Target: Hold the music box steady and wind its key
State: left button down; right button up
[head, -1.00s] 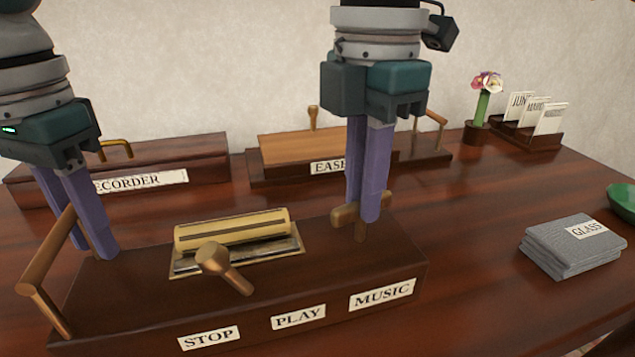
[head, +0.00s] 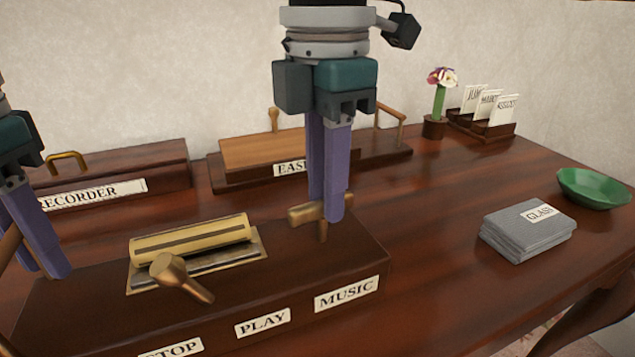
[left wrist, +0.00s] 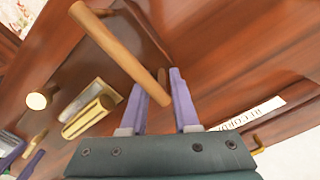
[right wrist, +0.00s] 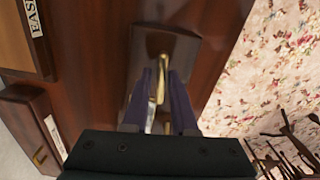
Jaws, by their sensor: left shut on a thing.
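The music box (head: 210,318) is a dark wooden case with a brass cylinder (head: 190,238), a brass lever (head: 180,276) and STOP, PLAY and MUSIC labels. Its T-shaped key (head: 300,215) stands upright at the right end. My right gripper (head: 330,212) points down with its fingers on both sides of the key; the right wrist view shows the key (right wrist: 159,78) between them. My left gripper (head: 42,268) is at the far left, partly cut off. In the left wrist view its fingers (left wrist: 160,85) are closed about the end of the box's bar handle (left wrist: 120,52).
Behind stand the RECORDER box (head: 120,165) and the EASEL box (head: 262,152). To the right are a stack of grey GLASS sheets (head: 520,238), a green bowl (head: 592,186), a flower vase (head: 438,105) and a card rack (head: 488,128). The table between the music box and the sheets is clear.

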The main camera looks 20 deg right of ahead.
jog(key=shift+o, duration=1.3)
jog(key=shift+a, duration=0.15)
notch_tip(320, 180, up, 12)
pick_arm(q)
jog(key=c, duration=0.6)
grip_release()
